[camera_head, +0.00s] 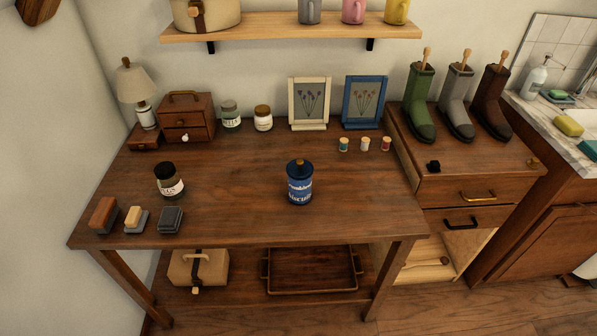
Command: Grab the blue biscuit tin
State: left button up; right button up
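The blue biscuit tin (300,187) stands upright on the wooden table (240,205), right of the table's middle and toward the front. It is dark blue with pale lettering and a lid with a brown knob. Nothing touches it. Neither of my grippers shows in the head view.
A dark-lidded jar (169,181) and several brushes or blocks (134,219) stand at the table's left. Two picture frames (309,103), jars (263,118), a small chest (187,117) and thread spools (365,144) line the back. The table around the tin is clear.

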aim_at(300, 192)
jog(key=j+z, duration=0.15)
jog(key=z, duration=0.25)
jog(key=j+z, duration=0.15)
jog(key=z, duration=0.25)
jog(key=j+z, duration=0.1)
jog(key=z, duration=0.35)
jog(key=k+j+z, duration=0.1)
jog(key=z, duration=0.3)
jog(key=k+j, duration=0.15)
jog(key=j, duration=0.15)
